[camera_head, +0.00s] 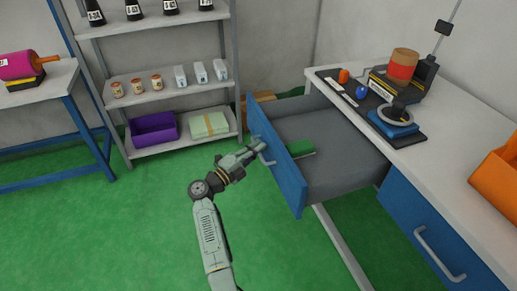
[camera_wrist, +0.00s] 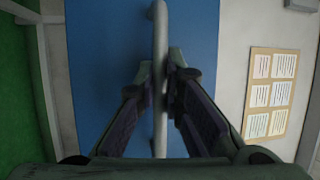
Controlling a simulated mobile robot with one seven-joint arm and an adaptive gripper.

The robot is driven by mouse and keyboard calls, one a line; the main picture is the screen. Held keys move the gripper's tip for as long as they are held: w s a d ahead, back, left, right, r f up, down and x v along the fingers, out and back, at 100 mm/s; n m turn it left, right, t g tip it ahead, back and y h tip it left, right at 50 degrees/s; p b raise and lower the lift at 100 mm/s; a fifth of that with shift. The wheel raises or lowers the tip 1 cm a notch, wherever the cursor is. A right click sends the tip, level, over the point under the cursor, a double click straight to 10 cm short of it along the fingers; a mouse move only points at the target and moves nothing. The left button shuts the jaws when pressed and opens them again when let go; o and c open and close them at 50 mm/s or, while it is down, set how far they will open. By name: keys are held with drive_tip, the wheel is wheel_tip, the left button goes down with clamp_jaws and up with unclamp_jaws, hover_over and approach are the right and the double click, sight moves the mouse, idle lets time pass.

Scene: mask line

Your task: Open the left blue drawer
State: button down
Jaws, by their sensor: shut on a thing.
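The left blue drawer (camera_head: 281,172) stands pulled far out from under the white workbench, its grey tray showing. A green item (camera_head: 301,149) lies inside it near the front panel. My gripper (camera_head: 259,147) is at the drawer's handle, on the outer face of the blue front. In the wrist view the grey bar handle (camera_wrist: 160,40) runs upright between the fingers of my gripper (camera_wrist: 160,85), which are closed on it. The blue front (camera_wrist: 205,40) fills the middle of that view.
The right blue drawer (camera_head: 425,230) with its grey handle is shut. The workbench top (camera_head: 440,165) holds a dark mat, a machine and an orange bin (camera_head: 497,175). A grey shelf (camera_head: 156,75) with a purple bin (camera_head: 153,128) stands behind. Green floor is free left of my arm.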

drive_tip(key=c, duration=1.7)
unclamp_jaws()
drive_tip(key=v, duration=1.2)
